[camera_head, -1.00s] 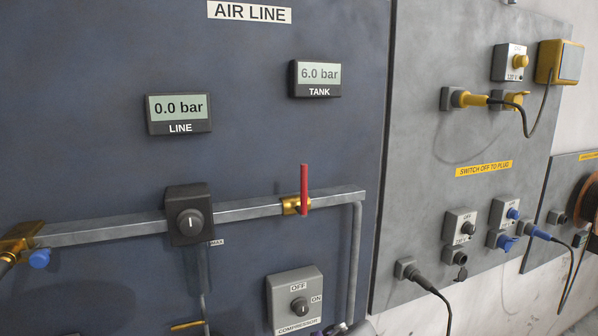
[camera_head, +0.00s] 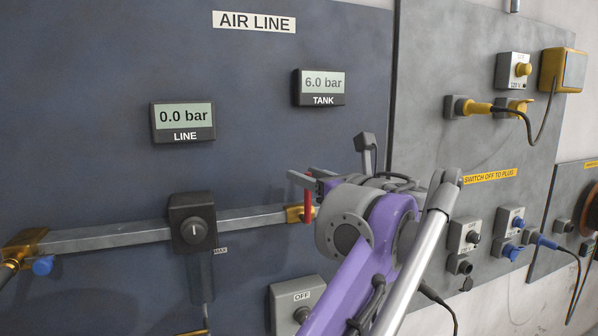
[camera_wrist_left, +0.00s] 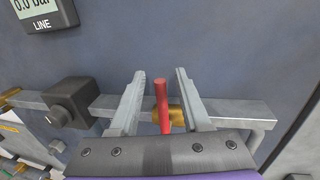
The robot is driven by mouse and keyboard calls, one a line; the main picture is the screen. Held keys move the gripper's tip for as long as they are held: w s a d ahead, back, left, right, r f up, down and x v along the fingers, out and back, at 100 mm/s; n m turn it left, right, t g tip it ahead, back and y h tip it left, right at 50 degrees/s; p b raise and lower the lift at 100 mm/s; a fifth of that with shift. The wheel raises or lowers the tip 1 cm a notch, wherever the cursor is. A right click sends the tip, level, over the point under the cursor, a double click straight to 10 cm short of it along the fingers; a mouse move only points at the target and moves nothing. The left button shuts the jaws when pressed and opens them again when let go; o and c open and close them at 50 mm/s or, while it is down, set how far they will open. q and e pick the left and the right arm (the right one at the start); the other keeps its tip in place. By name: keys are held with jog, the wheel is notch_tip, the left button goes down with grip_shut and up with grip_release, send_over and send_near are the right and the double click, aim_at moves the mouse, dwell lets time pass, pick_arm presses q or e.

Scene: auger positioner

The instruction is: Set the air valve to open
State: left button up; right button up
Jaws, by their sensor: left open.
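The air valve is a brass body (camera_head: 294,214) on the grey pipe with a red lever (camera_head: 308,203). The lever stands upright, across the pipe, partly hidden by my left gripper (camera_head: 306,178). In the left wrist view the red lever (camera_wrist_left: 162,103) lies between the two fingers of my open left gripper (camera_wrist_left: 160,74), with gaps on both sides. The brass body (camera_wrist_left: 177,115) shows behind it. The LINE display (camera_head: 183,121) reads 0.0 bar and the TANK display (camera_head: 320,87) reads 6.0 bar. My right gripper is out of view.
A black regulator knob (camera_head: 193,231) sits on the pipe (camera_head: 110,238) left of the valve. A compressor switch box (camera_head: 290,299) is below, partly hidden by my arm. Right of the air panel is a grey panel with sockets, plugs and cables.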

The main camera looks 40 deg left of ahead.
pick_arm(q)
jog(key=shift+x, duration=1.6)
jog(key=shift+c, duration=0.2)
grip_shut()
